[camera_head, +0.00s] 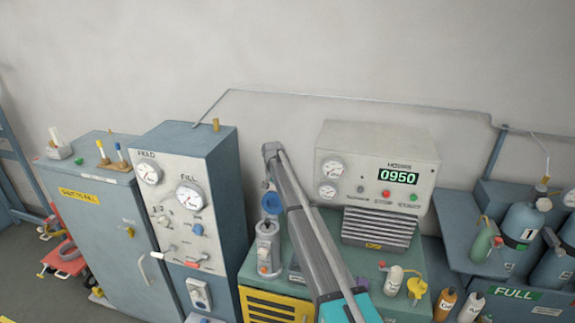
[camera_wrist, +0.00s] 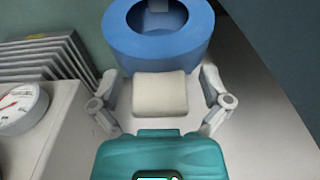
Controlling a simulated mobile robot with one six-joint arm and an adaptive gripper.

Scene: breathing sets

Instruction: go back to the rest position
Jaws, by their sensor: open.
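My gripper (camera_wrist: 163,103) shows in the wrist view, with its two grey fingers spread apart at left and right. A pale block lies in line with the space between them; I cannot tell its distance. A blue ring-shaped part (camera_wrist: 112,42) lies just beyond the fingers. I see nothing clasped. In the head view my grey arm slants up from the bottom centre, its top in front of the wall, left of the gauge box. The gripper cannot be made out clearly there.
A gauge box (camera_head: 432,165) reading 0950 stands right of my arm, above a finned block (camera_head: 380,228). A tall fill panel (camera_head: 172,222) and a grey-blue cabinet (camera_head: 95,230) stand left. Small bottles (camera_head: 393,281) sit on the green bench. Cylinders (camera_head: 520,235) stand far right.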

